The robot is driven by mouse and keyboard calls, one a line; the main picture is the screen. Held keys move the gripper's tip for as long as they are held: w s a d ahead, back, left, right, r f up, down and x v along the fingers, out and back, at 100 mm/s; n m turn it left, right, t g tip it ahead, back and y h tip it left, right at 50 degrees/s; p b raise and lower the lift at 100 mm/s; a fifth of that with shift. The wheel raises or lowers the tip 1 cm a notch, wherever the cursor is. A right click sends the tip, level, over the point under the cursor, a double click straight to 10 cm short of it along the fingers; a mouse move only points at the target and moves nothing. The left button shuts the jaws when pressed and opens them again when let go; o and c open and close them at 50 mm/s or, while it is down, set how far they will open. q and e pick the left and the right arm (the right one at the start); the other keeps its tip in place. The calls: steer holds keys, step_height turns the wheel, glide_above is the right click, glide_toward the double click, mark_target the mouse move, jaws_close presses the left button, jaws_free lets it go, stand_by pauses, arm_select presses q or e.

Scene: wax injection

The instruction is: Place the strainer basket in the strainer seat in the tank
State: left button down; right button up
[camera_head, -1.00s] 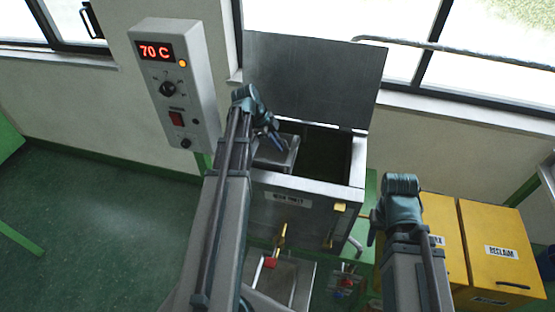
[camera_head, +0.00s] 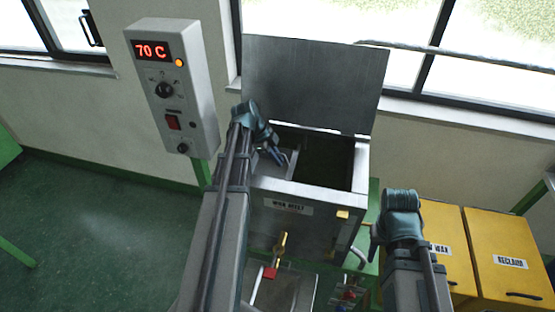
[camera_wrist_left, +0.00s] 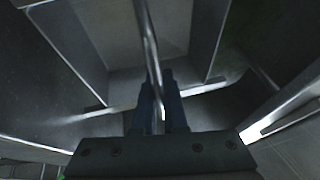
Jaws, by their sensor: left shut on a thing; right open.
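The tank (camera_head: 300,190) is a grey metal box with its lid (camera_head: 315,85) standing open behind it. My left gripper (camera_head: 279,158) reaches down into the left part of the tank opening and is shut on the strainer basket's thin rod handle. The grey basket (camera_head: 288,168) is low in the opening, largely hidden by my arm. In the left wrist view the handle (camera_wrist_left: 151,45) runs between the fingers (camera_wrist_left: 161,108), with grey walls and bright metal edges around. I cannot tell the strainer seat from these walls, or whether the basket touches it. My right gripper (camera_head: 375,236) is open, outside the tank to the right.
A control box (camera_head: 172,85) reading 70 C is at the left of the tank. Yellow bins (camera_head: 505,250) stand at the right. The right part of the tank opening is dark and clear.

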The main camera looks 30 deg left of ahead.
arm_select(q)
steer(key=c, duration=1)
jaws_free()
steer(key=p+v, duration=0.7)
steer(key=v, duration=0.1)
steer(key=shift+d, duration=0.1)
steer(key=shift+f, duration=0.1)
